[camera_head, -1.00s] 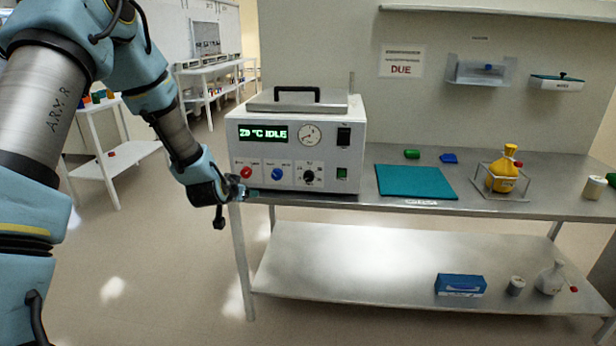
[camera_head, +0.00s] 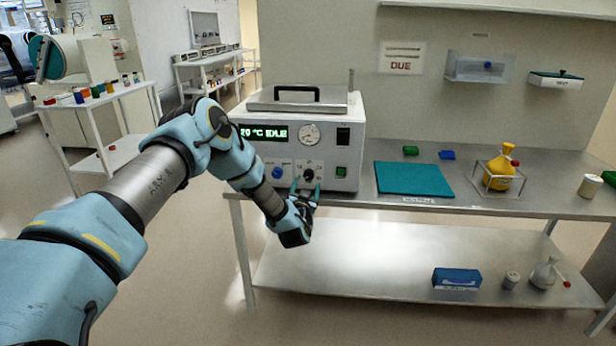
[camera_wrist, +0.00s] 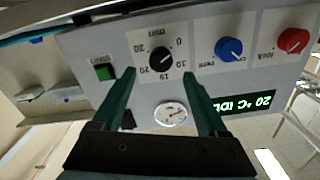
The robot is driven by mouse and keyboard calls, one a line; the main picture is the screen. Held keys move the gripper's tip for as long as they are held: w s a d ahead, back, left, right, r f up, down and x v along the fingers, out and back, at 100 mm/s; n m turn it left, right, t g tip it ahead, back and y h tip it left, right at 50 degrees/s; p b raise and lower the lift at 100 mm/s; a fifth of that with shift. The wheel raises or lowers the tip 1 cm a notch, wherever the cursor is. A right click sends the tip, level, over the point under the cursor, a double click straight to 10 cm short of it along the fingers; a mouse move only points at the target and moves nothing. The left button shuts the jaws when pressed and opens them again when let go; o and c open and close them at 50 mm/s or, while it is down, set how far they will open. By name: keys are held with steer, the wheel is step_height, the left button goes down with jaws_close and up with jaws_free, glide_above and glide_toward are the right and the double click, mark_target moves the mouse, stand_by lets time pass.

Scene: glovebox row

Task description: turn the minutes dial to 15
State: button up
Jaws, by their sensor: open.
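In the head view the dial (camera_head: 308,175) is low on the front of the grey box (camera_head: 345,120). My gripper (camera_head: 306,186) is open in front of it. In the wrist view the green fingers of my gripper (camera_wrist: 158,74) lie one on either side of the dial. I cannot tell whether they touch it.
A blue knob (camera_wrist: 229,49) and a red knob (camera_wrist: 293,41) sit beside the dial; my arm hides the red one in the head view. A green switch (camera_wrist: 104,72) is on the other side. A teal mat (camera_head: 415,180) lies on the bench right of the box.

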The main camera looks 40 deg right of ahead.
mark_target(308, 177)
steer(key=shift+p+x, duration=0.55)
steer(key=shift+x, duration=2.2)
steer(key=shift+c, duration=0.3)
jaws_close()
